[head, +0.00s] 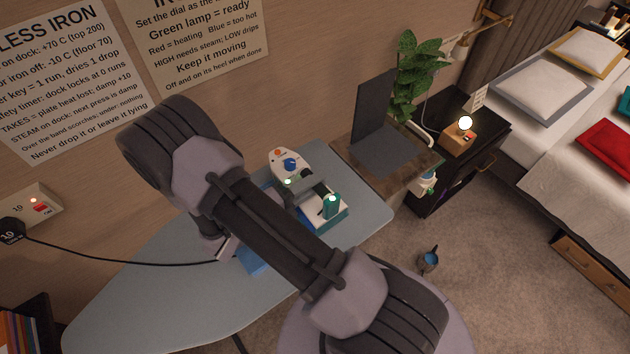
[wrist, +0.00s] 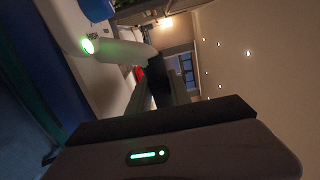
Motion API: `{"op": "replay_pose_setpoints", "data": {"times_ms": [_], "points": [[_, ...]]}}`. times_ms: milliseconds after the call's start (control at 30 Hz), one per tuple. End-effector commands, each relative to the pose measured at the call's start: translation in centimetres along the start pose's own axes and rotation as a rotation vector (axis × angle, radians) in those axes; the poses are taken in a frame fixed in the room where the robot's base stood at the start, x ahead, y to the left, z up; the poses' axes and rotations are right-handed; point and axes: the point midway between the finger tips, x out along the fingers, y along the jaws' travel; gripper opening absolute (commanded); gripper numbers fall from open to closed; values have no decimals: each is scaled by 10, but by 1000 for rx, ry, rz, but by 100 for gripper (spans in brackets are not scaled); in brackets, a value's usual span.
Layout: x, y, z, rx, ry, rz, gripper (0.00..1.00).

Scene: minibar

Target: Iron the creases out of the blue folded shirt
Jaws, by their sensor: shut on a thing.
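The blue folded shirt (head: 252,260) lies on the board, largely covered by my arm. Its creases cannot be made out. Whether the iron touches the shirt is hidden.
A dark panel stand (head: 385,147) and a plant (head: 407,80) are right of the board. A nightstand (head: 480,145) with a lamp and a bed (head: 540,120) stand farther right. A black cord (head: 130,262) runs from the wall unit (head: 35,208) across the board.

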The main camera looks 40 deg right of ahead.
Motion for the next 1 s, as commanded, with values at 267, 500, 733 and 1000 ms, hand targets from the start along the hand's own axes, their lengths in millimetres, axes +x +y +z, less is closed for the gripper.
{"op": "replay_pose_setpoints", "data": {"times_ms": [267, 500, 733, 1000], "points": [[0, 0, 0, 2, 1, -1, 0], [0, 3, 0, 2, 1, -1, 0], [0, 7, 0, 2, 1, -1, 0], [0, 12, -1, 2, 1, -1, 0]]}}
